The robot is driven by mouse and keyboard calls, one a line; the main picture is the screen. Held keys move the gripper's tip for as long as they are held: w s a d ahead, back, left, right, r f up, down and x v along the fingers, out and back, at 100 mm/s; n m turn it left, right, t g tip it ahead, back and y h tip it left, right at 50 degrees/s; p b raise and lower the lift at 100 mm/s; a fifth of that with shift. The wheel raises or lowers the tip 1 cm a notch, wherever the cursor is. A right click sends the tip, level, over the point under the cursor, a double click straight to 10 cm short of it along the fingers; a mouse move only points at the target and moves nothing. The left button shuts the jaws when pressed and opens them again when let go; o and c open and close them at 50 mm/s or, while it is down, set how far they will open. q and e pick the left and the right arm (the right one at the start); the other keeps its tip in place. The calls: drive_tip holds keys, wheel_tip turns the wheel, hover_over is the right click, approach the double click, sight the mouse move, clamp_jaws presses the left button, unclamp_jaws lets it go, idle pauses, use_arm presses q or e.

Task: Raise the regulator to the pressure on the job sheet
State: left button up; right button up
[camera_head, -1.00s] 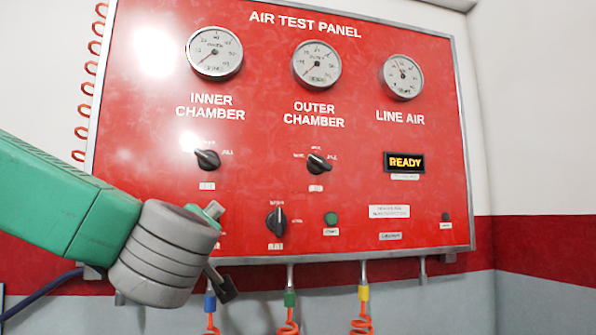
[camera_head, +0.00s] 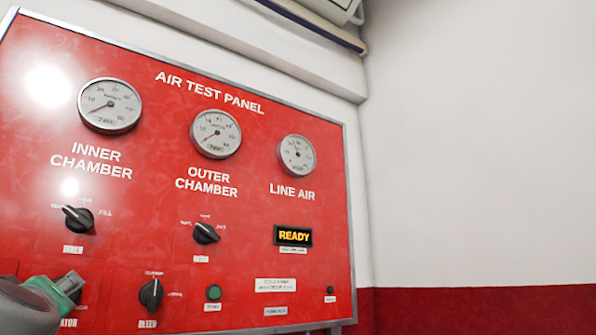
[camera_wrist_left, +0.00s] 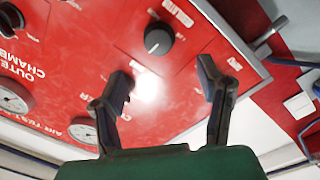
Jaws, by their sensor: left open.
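The regulator knob (camera_wrist_left: 158,40), round and black with a white mark, sits on the red panel in the left wrist view, which shows the panel upside down. My left gripper (camera_wrist_left: 165,82) is open, its two dark fingers spread on either side of the view, short of the knob and holding nothing. In the head view the gripper is partly cut off at the lower left and covers the regulator; only the label ending "ATOR" (camera_head: 67,323) shows. The inner chamber gauge (camera_head: 109,106) and outer chamber gauge (camera_head: 215,134) have needles pointing lower left. No job sheet is visible.
The line air gauge (camera_head: 297,155) is at the panel's right. A lit READY display (camera_head: 293,236) is below it. Black selectors (camera_head: 78,219) (camera_head: 206,233) (camera_head: 151,294) and a green button (camera_head: 213,292) stick out from the panel. White wall (camera_head: 480,150) is bare to the right.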

idle(0.5)
use_arm(q)
drive_tip(key=w+a+n+b, duration=0.1)
drive_tip(key=w+a+n, duration=0.1)
drive_tip(key=n, duration=0.4)
drive_tip(key=w+a+n+y+b, duration=0.1)
drive_tip(key=w+n, duration=0.3)
drive_tip(key=n, duration=0.2)
drive_tip(key=w+a+n+g+b, duration=0.1)
drive_tip(key=w+a+n, duration=0.1)
drive_tip(key=n, duration=0.5)
drive_tip(key=shift+w+a+r, duration=0.2)
drive_tip(key=shift+w, duration=0.25)
drive_tip(key=shift+w+a+r, duration=0.15)
drive_tip(key=shift+w+r, duration=0.05)
drive_tip(key=shift+w, duration=0.2)
drive_tip(key=shift+w+a+f, duration=0.1)
drive_tip(key=shift+w+a, duration=0.1)
drive_tip(key=shift+w, duration=0.15)
drive_tip(key=c, duration=1.1)
